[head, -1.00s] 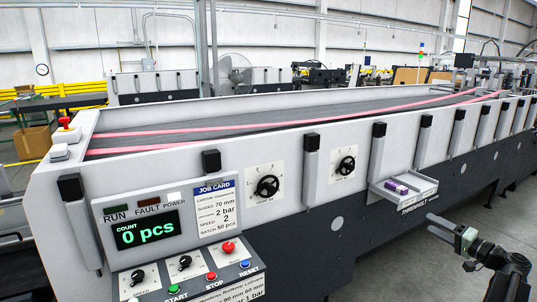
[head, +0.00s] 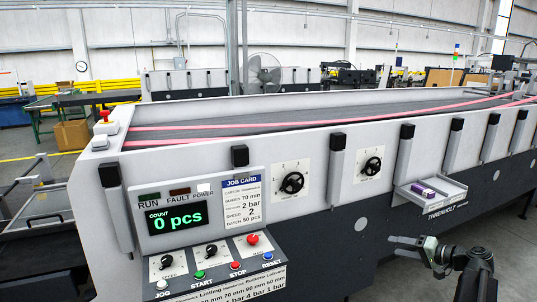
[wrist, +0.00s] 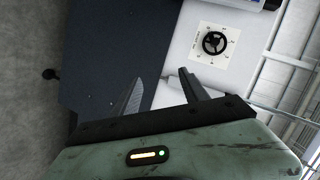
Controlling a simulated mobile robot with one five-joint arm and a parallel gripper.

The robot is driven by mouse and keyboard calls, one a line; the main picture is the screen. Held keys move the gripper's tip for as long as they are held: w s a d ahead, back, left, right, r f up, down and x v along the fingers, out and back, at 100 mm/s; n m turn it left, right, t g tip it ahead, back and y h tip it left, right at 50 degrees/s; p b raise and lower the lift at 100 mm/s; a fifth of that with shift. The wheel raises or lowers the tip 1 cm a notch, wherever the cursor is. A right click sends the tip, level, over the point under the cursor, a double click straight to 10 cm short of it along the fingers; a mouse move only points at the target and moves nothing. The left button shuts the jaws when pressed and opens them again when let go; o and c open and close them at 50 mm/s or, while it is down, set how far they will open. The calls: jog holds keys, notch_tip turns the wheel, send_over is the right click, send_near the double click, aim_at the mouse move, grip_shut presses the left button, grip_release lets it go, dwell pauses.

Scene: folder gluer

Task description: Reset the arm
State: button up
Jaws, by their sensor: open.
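My gripper (head: 392,252) is at the lower right of the head view, in front of the machine's dark lower side, below the small tray. In the wrist view my gripper (wrist: 160,88) shows two dark fingers spread apart with nothing between them. Beyond the fingers are the machine's dark lower panel (wrist: 105,40) and white upper panel (wrist: 178,75). A black dial (wrist: 214,42) on a white plate lies beyond the right finger. The fingers look clear of the machine.
The long folder gluer (head: 310,140) fills the middle. Its control panel (head: 200,265) has several buttons and a display (head: 176,218) reading 0 pcs. A tray (head: 428,197) holding a purple item (head: 422,189) juts from its side. Grey floor (head: 400,285) is free at lower right.

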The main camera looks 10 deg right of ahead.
jog(key=a+f+n+g, duration=0.2)
jog(key=a+f+g, duration=0.25)
jog(key=a, duration=0.75)
jog(key=a+f+n+g, duration=0.25)
jog(key=a+f, duration=0.35)
jog(key=a, duration=0.7)
jog(key=s+a+f+n+g+h, duration=0.1)
jog(key=s+a+f+g+h, duration=0.1)
jog(key=a, duration=0.5)
jog(key=s+a+f+n+g+h, duration=0.1)
jog(key=s+a+f+g+h, duration=0.2)
jog(key=s+a+h, duration=0.2)
jog(key=shift+s+a, duration=0.9)
jog(key=shift+a, duration=0.3)
